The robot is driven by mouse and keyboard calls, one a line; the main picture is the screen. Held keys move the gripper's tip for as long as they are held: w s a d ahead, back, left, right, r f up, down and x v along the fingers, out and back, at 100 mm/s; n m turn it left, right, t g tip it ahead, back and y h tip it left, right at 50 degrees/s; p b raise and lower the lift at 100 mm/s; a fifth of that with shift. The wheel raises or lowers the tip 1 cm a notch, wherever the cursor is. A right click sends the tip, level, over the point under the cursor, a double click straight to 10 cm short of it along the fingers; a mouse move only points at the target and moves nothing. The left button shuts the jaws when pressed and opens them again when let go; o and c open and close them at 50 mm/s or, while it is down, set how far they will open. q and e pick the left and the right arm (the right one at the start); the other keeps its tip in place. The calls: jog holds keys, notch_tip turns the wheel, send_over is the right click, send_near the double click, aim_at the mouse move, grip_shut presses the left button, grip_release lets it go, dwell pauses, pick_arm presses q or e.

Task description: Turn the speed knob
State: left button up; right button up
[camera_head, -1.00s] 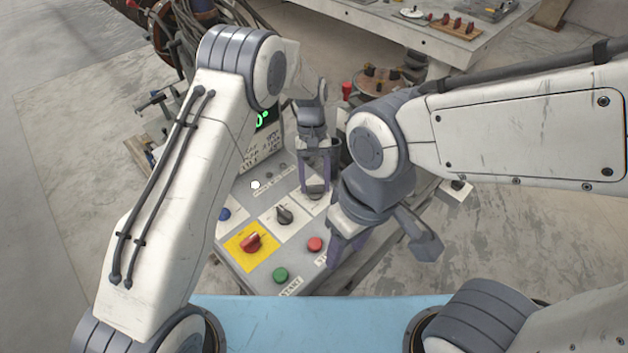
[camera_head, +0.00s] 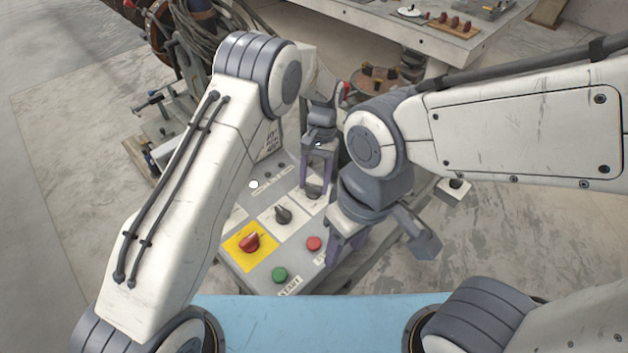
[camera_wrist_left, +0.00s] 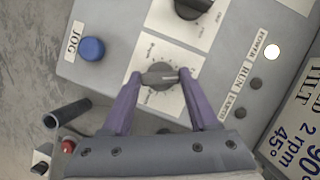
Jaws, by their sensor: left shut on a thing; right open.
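A control panel (camera_head: 235,262) stands in front of me. My left gripper (camera_head: 314,186) is shut on a dark round knob (camera_head: 313,194) on a white scale plate. In the left wrist view, its purple fingers (camera_wrist_left: 160,88) touch opposite sides of this knob (camera_wrist_left: 160,97), whose pale pointer bar lies nearly level. The plate's words are too small to read. A second dark knob (camera_head: 283,214) is beside it, also at the top of the left wrist view (camera_wrist_left: 193,6). My right gripper (camera_head: 346,245) is open and empty, above the panel's right edge.
A white lamp (camera_head: 254,184) is lit. A workbench (camera_head: 400,30) stands behind.

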pick_arm(q)
jog(key=shift+w, duration=0.1)
jog(key=o, duration=1.4)
jog(key=shift+w+d+r, duration=0.1)
jog(key=shift+w+r, duration=0.05)
jog(key=shift+r, duration=0.2)
jog(key=b+v, duration=0.2)
jog(key=v, duration=0.7)
jog(key=shift+r, duration=0.35)
